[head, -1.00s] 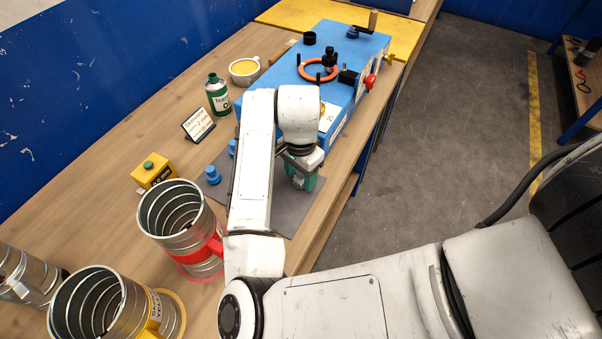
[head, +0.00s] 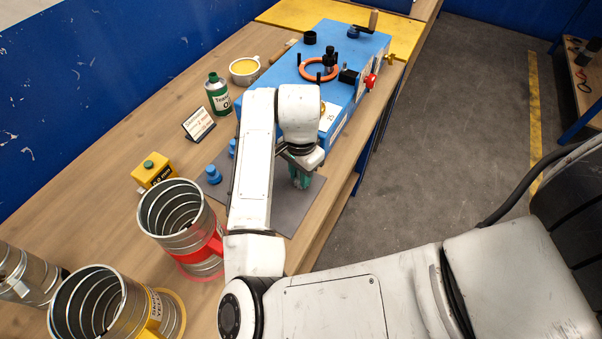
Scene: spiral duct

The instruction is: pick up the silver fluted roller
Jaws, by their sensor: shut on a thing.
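My gripper (head: 300,178), with teal fingers, points down over the grey mat (head: 285,215) near the bench's front edge. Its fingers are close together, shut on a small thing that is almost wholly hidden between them. A pale silvery bit showed between the fingers a second ago, which fits the silver fluted roller; its flutes cannot be made out. I cannot tell whether it touches the mat. My forearm covers part of the mat.
Blue knobbed pieces (head: 213,175) stand at the mat's left. A blue machine box (head: 345,60) with an orange ring is behind the gripper. A green bottle (head: 217,93), a sign (head: 199,123), a yellow block (head: 153,172) and spiral ducts (head: 180,215) stand left.

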